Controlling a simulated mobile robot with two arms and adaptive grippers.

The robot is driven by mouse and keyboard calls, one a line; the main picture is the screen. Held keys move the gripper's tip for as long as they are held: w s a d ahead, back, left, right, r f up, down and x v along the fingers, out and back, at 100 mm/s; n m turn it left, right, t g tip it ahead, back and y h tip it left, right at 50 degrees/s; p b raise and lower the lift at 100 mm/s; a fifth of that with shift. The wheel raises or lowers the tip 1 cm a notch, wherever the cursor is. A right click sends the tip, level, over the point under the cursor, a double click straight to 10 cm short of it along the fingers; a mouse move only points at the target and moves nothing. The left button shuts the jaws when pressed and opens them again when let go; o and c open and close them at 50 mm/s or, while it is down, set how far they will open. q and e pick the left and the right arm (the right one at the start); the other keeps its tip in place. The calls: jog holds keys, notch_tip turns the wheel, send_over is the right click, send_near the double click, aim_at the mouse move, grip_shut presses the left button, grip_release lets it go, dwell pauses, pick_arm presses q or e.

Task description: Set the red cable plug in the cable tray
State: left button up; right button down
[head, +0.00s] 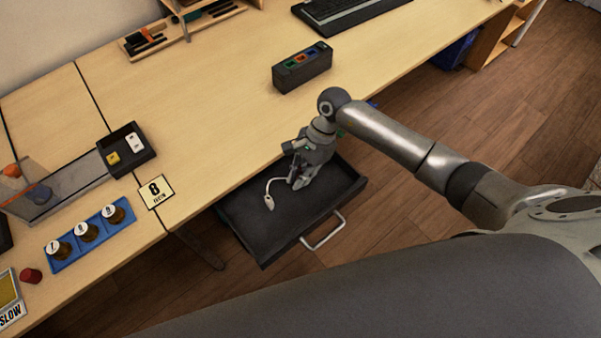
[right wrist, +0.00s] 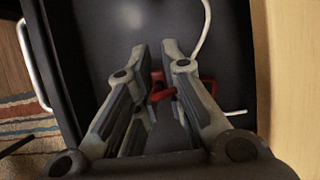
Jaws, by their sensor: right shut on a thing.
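The red plug (right wrist: 163,92) shows between the fingers of my right gripper in the right wrist view. My right gripper (head: 297,182) points down into a dark, open pull-out tray (head: 250,223) under the desk edge; its fingers also show in the right wrist view (right wrist: 157,62), closed on the red plug. The plug is hidden by the gripper in the head view. A white cable (head: 270,184) runs from near the gripper to a white end piece (head: 269,202) in the tray. I cannot tell whether the plug touches the tray floor. My left gripper is not in view.
The tray has a metal handle (head: 323,231) at its front. The desk middle is clear.

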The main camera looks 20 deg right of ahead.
jog(key=shift+f, duration=0.2)
jog(key=c, duration=1.5)
grip_release()
jog(key=shift+r, duration=0.15)
jog(key=b+v, duration=0.1)
jog(key=v, duration=1.1)
